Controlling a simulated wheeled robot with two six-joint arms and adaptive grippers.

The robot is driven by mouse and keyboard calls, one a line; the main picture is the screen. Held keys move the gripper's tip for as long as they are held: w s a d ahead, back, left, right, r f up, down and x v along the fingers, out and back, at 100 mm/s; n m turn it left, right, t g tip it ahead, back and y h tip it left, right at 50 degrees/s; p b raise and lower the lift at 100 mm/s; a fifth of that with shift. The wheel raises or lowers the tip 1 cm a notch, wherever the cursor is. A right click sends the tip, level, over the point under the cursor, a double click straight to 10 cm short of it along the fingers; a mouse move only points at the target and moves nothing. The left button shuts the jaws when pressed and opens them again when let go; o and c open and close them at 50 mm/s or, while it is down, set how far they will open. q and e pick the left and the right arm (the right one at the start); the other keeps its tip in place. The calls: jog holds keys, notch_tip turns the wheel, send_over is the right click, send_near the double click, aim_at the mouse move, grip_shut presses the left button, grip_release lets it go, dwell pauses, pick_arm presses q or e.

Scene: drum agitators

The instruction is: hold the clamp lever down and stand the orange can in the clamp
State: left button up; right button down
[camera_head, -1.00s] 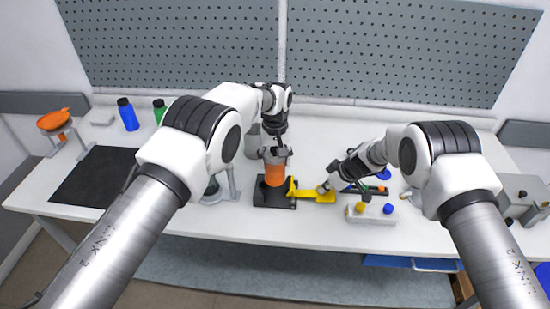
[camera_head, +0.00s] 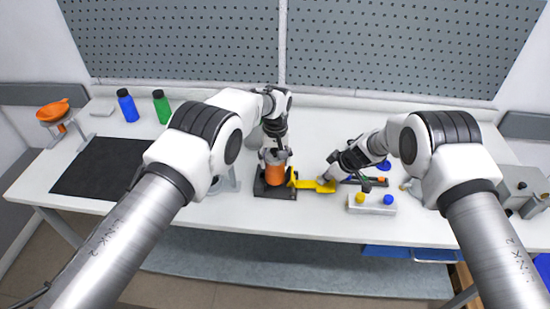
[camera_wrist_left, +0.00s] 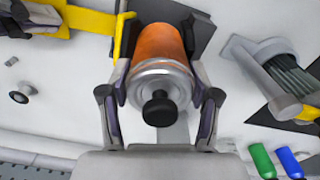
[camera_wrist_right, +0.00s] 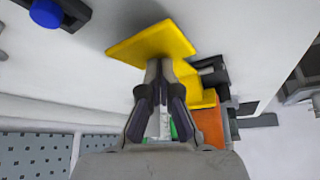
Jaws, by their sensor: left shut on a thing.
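The orange can (camera_head: 275,174) is upright at the black clamp (camera_head: 262,190); its lower end looks down at or in the clamp, but exact seating is hidden. My left gripper (camera_head: 275,157) is shut around the can's silver top. The left wrist view shows one finger on each side of the can (camera_wrist_left: 160,50), with its black knob facing the camera. The yellow clamp lever (camera_head: 306,184) extends right from the clamp. My right gripper (camera_head: 327,184) is at the lever's outer end, and its closed fingertips (camera_wrist_right: 164,64) appear to touch the yellow lever plate (camera_wrist_right: 150,43).
A pale block with yellow and blue knobs (camera_head: 372,204) stands right of the lever. Blue (camera_head: 127,106) and green (camera_head: 161,106) bottles stand at the back left, near a black mat (camera_head: 95,172). A grey box (camera_head: 520,185) is at the far right.

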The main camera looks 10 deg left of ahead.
aim_at(275, 150)
pick_arm(q)
jog(key=shift+f, duration=0.1)
jog(key=shift+f, duration=1)
jog(key=shift+f, duration=0.4)
jog(key=o, duration=1.6)
jog(key=shift+c, duration=0.2)
jog(key=shift+r, duration=4.5)
